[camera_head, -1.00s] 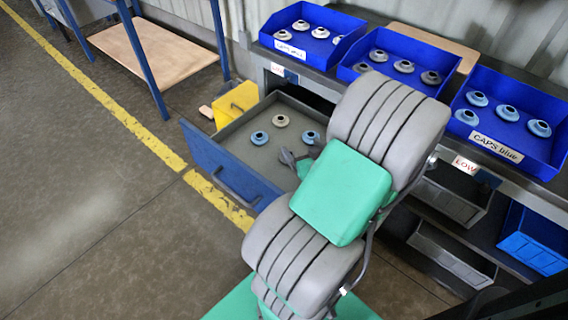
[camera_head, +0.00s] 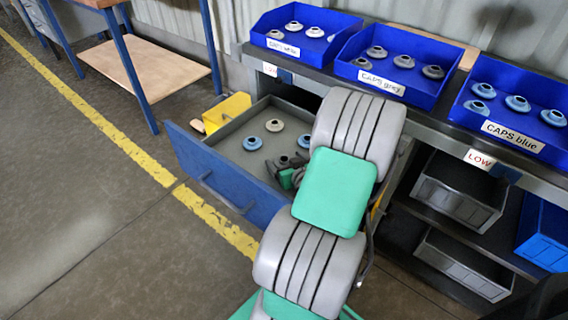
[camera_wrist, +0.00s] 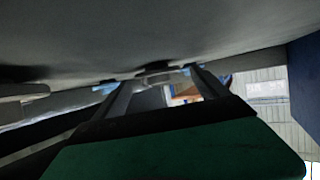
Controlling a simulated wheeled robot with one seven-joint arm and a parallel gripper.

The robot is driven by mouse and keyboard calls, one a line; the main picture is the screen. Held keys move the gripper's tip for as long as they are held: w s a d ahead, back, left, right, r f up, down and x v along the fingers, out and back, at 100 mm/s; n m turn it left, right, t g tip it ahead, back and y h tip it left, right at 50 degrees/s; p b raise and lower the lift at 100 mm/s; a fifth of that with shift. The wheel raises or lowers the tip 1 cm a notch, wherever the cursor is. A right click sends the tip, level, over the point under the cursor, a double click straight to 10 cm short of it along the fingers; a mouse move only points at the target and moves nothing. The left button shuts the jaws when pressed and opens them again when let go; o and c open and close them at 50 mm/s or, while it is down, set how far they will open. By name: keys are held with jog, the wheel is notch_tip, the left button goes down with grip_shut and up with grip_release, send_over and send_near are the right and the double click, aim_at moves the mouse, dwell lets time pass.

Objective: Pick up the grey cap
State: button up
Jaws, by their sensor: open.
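The open drawer (camera_head: 233,128) holds two blue caps, one at left (camera_head: 251,143) and one at right (camera_head: 305,142), and a pale cap (camera_head: 275,125) behind them. My gripper (camera_head: 286,166) is open and low inside the drawer, in front of these caps. A dark grey round shape beside the fingers may be a grey cap; my arm partly hides it. In the wrist view my gripper's two fingers (camera_wrist: 160,88) are apart, with a small dark shape near their tips. I cannot tell whether they touch it. Grey caps (camera_head: 404,61) also sit in the "CAPS grey" bin (camera_head: 370,80).
The white-cap bin (camera_head: 284,47) and blue-cap bin (camera_head: 512,137) flank the grey-cap bin on the bench. Grey trays (camera_head: 460,190) sit under the bench at right.

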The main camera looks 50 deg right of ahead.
jog(key=c, duration=1.4)
